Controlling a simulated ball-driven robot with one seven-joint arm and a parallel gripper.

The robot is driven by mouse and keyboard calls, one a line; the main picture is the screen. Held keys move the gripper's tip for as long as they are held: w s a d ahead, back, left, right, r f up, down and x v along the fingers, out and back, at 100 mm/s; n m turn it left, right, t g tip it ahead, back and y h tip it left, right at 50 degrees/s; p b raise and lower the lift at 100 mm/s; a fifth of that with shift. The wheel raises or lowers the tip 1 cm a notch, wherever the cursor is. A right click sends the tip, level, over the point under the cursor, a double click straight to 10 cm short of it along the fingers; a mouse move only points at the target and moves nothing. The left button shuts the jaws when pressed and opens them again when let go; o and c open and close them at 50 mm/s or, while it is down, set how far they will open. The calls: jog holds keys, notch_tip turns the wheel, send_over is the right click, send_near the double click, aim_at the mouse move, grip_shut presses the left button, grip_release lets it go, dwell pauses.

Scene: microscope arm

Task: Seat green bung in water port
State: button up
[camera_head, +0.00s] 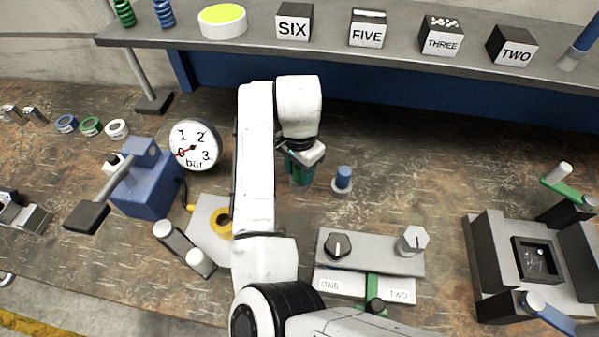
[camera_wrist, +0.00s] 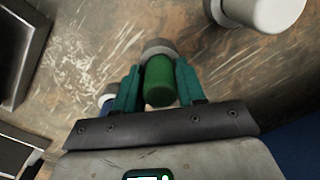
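My gripper (camera_wrist: 157,84) has its two teal fingers against both sides of the green bung (camera_wrist: 160,83), which fills the space between them. A grey round piece (camera_wrist: 158,46) shows just beyond the bung's far end; I cannot tell whether it is a port or part of the bung, nor whether the bung is seated. In the head view my gripper (camera_head: 300,168) is low over the bench, beyond my forearm, and its fingers mostly hide the bung. A blue bung (camera_head: 343,172) stands upright in a grey collar just to the right. No water port label is visible.
A bar gauge (camera_head: 195,146) and blue box (camera_head: 148,188) stand left. A knob panel (camera_head: 372,252) is nearer, and a dark-grey fixture (camera_head: 533,262) is at right. A shelf (camera_head: 240,42) with numbered blocks runs behind. The bench right of the blue bung is clear.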

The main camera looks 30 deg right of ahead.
grip_shut()
jog(key=shift+r, duration=0.2)
jog(key=shift+r+b, duration=0.3)
jog(key=shift+r, duration=0.25)
jog(key=s+r, duration=1.1)
jog(key=s, duration=0.3)
jog(key=shift+r+p, duration=0.35)
jog(key=shift+p, duration=0.1)
